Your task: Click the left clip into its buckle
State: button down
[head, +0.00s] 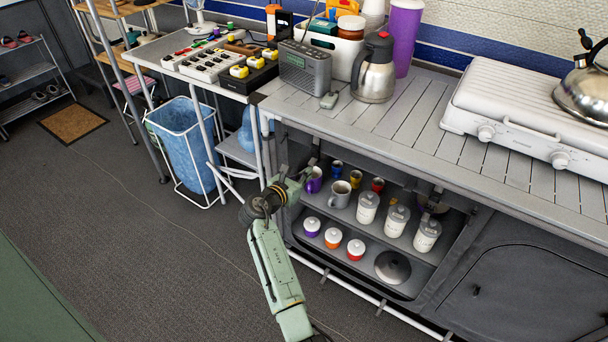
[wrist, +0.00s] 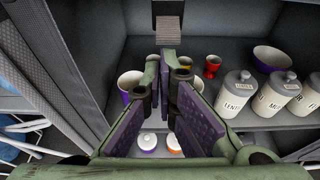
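In the wrist view a short grey ribbed strap end (wrist: 168,28) hangs below a dark fitting (wrist: 168,8) at the top middle of the shelf opening. I cannot make out clip and buckle separately. My gripper (wrist: 163,62) has its purple-padded fingertips close together just below the strap end. A narrow gap shows between the fingers, but whether the tips touch or pinch anything is unclear. In the head view my gripper (head: 307,177) is at the upper left of the shelf opening, partly hiding that corner. Another dark hanging fitting (head: 432,192) shows at the opening's right side.
Behind my gripper, shelves hold mugs (head: 340,194), labelled white canisters (head: 397,220) and small lidded jars (head: 333,238). A grey fabric side wall (wrist: 70,60) stands close on the left. The counter (head: 420,110) overhangs the shelves. Open floor (head: 150,250) lies to the left.

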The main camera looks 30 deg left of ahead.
jog(key=s+b, duration=0.1)
jog(key=s, duration=0.8)
jog(key=shift+s+f+b, duration=0.3)
jog(key=shift+f+b, duration=0.05)
jog(key=shift+a+r, duration=0.1)
jog(key=shift+a, duration=0.05)
